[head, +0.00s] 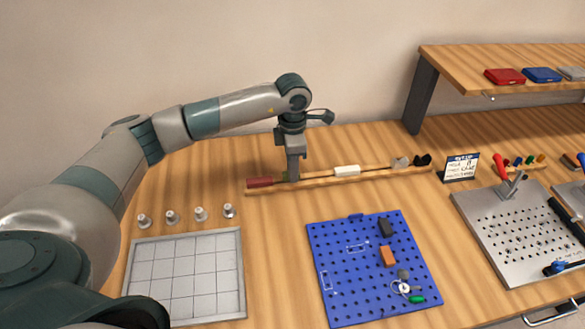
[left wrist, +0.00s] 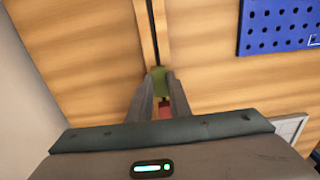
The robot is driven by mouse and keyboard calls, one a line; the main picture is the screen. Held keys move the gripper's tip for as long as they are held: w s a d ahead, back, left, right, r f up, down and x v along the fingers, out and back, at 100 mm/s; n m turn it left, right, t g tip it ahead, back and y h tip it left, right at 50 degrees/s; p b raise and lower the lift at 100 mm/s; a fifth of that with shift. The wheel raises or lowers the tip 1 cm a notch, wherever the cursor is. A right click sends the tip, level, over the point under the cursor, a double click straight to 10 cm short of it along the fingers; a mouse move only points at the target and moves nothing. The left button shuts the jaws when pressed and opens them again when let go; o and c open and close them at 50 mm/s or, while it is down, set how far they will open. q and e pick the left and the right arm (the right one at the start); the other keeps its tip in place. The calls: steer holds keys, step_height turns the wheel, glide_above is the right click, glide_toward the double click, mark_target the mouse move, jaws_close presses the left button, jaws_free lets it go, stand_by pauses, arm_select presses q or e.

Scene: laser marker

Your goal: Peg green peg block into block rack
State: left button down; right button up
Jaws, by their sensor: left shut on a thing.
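My left gripper (head: 291,179) points down at the left part of a long wooden rail (head: 315,182). It is shut on a small green block (left wrist: 158,75), which shows between the fingertips in the left wrist view. In the head view the block is mostly hidden by the fingers. I cannot tell whether it touches the rail. A red piece (head: 260,182) lies on the rail just left of the gripper, and a white block (head: 346,170) lies to its right. A blue board with holes (head: 330,262) lies in front and carries a black block (head: 386,228) and an orange block (head: 388,256). My right gripper is not in view.
Several metal pegs (head: 172,217) stand behind a grey gridded tray (head: 242,275) at left. A metal hole plate (head: 480,225) with tools lies at right, near a small sign (head: 459,167). A wooden shelf (head: 450,80) stands at the back right. Table between rail and board is clear.

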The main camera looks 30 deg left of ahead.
arm_select(q)
steer(key=shift+f+b, duration=0.6)
steer(key=shift+b, duration=0.05)
stand_by(0.7)
steer(key=c, duration=1.6)
jaws_free()
steer(key=shift+o, duration=0.2)
steer(key=shift+r, duration=0.15)
